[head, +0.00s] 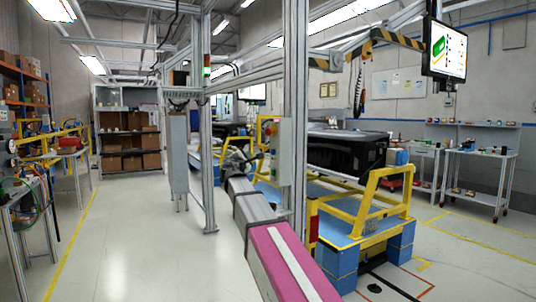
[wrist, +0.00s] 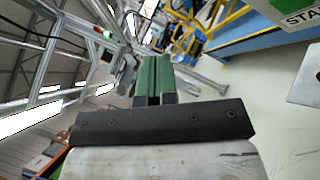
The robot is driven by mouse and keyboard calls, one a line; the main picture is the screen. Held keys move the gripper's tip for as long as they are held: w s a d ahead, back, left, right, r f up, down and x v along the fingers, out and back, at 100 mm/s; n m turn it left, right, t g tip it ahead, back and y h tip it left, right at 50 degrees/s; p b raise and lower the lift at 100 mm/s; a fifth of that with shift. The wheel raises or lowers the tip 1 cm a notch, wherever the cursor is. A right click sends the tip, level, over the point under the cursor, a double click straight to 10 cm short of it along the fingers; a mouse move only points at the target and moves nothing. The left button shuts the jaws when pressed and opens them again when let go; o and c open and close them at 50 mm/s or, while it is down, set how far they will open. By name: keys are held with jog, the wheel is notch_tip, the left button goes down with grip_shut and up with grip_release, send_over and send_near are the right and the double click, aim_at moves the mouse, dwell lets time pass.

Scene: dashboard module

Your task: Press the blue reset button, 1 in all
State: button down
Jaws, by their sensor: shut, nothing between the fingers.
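I cannot make out the blue reset button in either view. A grey control box (head: 284,160) is fixed to the aluminium post in the head view, with a small red spot near its top. At the wrist view's top right corner, a white label (wrist: 300,18) with cut-off letters "STA" and a green patch shows very close.
An aluminium post (head: 296,90) stands close to my arm. A yellow and blue cart (head: 350,225) carrying a black dashboard module (head: 345,152) stands to the right. A grey metal plate (wrist: 306,75) shows at the wrist view's right edge.

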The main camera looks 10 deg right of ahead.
dwell(0.3)
jog(key=w+d, duration=0.2)
jog(key=d, duration=0.6)
jog(key=shift+w+d, duration=0.2)
jog(key=shift+w, duration=0.15)
jog(key=shift+d, duration=0.1)
dwell(1.9)
jog(key=shift+w+d, duration=0.15)
jog(key=shift+d, duration=0.15)
jog(key=shift+w+d, duration=0.1)
jog(key=shift+d, duration=0.3)
dwell(0.9)
jog(key=shift+a, duration=0.1)
jog(key=shift+s+a, duration=0.25)
jog(key=shift+a, duration=0.45)
jog(key=shift+s+a, duration=0.25)
jog(key=shift+a, duration=0.55)
jog(key=shift+s+a, duration=0.3)
jog(key=shift+a, duration=0.45)
jog(key=shift+s+a, duration=0.25)
jog(key=shift+a, duration=0.55)
